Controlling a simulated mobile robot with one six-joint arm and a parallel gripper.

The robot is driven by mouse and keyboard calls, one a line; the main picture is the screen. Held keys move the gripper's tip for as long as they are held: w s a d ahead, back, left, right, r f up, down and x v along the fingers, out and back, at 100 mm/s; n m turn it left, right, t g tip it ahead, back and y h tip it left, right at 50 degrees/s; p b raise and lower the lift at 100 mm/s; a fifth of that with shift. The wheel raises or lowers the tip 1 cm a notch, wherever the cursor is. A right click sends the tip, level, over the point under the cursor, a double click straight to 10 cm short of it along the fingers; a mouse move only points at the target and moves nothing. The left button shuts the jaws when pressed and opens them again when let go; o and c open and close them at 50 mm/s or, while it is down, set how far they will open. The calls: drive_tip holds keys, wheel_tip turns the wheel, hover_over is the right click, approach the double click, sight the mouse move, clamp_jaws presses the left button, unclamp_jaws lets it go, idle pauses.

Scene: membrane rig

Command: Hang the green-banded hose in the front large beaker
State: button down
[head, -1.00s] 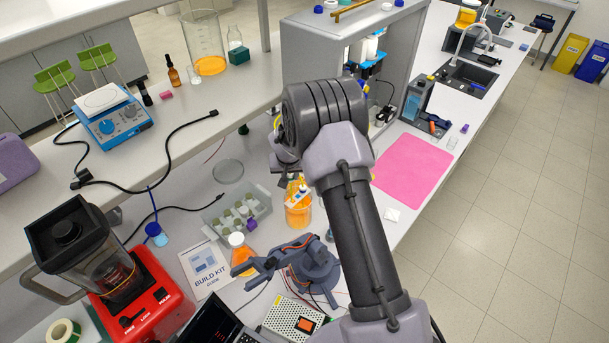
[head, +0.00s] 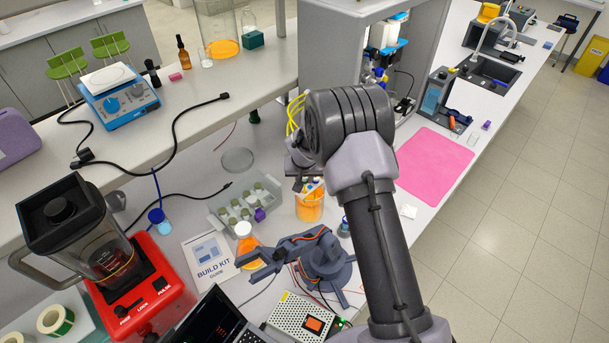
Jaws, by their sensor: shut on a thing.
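A large beaker (head: 309,211) with orange liquid stands on the lower bench, just below my gripper in the picture. Small yellow, white and blue pieces show at its mouth; I cannot tell what they are. My gripper (head: 303,178) is close above or in front of its rim, largely hidden by my wrist. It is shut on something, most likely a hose. Yellow hoses (head: 294,113) loop out just left of my wrist. No green band can be made out. Another large beaker (head: 218,32), also with orange liquid, stands on the raised shelf at the back.
A flask (head: 245,240) of orange liquid, a vial rack (head: 243,206) and a small grey-blue robot arm (head: 318,260) stand close to the front beaker. A grey cabinet (head: 340,50) rises behind. A pink mat (head: 434,161) lies on clear bench to the right.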

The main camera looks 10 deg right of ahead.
sight(305, 188)
drive_tip(key=shift+f+b, duration=0.8)
drive_tip(key=shift+f, duration=1.25)
drive_tip(key=shift+f+b, duration=0.25)
drive_tip(key=shift+b, duration=0.15)
drive_tip(key=c, duration=1.1)
unclamp_jaws()
drive_tip(key=shift+c, duration=0.2)
drive_tip(key=shift+r, duration=0.1)
drive_tip(key=v, duration=1.7)
drive_tip(key=shift+r, duration=0.1)
